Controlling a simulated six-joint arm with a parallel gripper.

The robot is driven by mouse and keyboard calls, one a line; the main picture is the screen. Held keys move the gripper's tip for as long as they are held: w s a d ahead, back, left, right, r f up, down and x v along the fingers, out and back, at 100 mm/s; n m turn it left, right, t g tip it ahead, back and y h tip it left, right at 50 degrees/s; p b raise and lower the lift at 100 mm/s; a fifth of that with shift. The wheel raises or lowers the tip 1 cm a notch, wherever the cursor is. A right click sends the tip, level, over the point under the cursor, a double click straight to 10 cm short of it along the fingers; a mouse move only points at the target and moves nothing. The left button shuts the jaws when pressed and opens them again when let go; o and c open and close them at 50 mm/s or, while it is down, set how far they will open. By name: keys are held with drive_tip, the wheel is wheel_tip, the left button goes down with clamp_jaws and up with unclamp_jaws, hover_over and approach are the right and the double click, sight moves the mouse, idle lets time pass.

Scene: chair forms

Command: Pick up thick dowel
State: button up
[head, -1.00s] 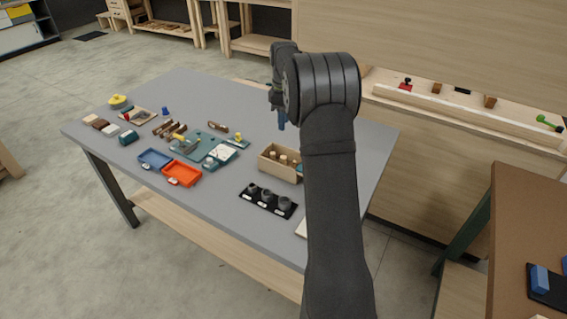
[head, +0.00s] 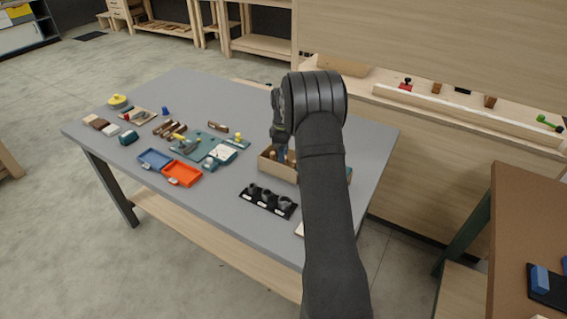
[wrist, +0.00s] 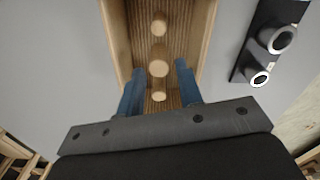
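A light wooden box (head: 277,173) stands on the grey table in the head view, and upright dowels show in it. In the wrist view the box (wrist: 120,28) holds three dowels in a row, seen end-on. The thick dowel (wrist: 158,68) is the widest, in the middle; narrower ones stand at the top (wrist: 158,28) and the bottom (wrist: 158,96). My gripper (wrist: 159,69) is open, with one blue finger on each side of the row near the thick dowel, touching nothing that I can see. In the head view my gripper (head: 282,154) is at the box, partly hidden by my arm.
A black holder (head: 267,201) with several round sockets lies in front of the box; part of it shows in the wrist view (wrist: 262,45). An orange tray (head: 182,173) and a blue tray (head: 154,158) lie to the left. The table's front left is clear.

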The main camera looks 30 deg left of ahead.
wheel_tip(320, 180, down, 4)
drive_tip(key=shift+r, duration=0.2)
clamp_jaws()
drive_tip(key=shift+r, duration=0.1)
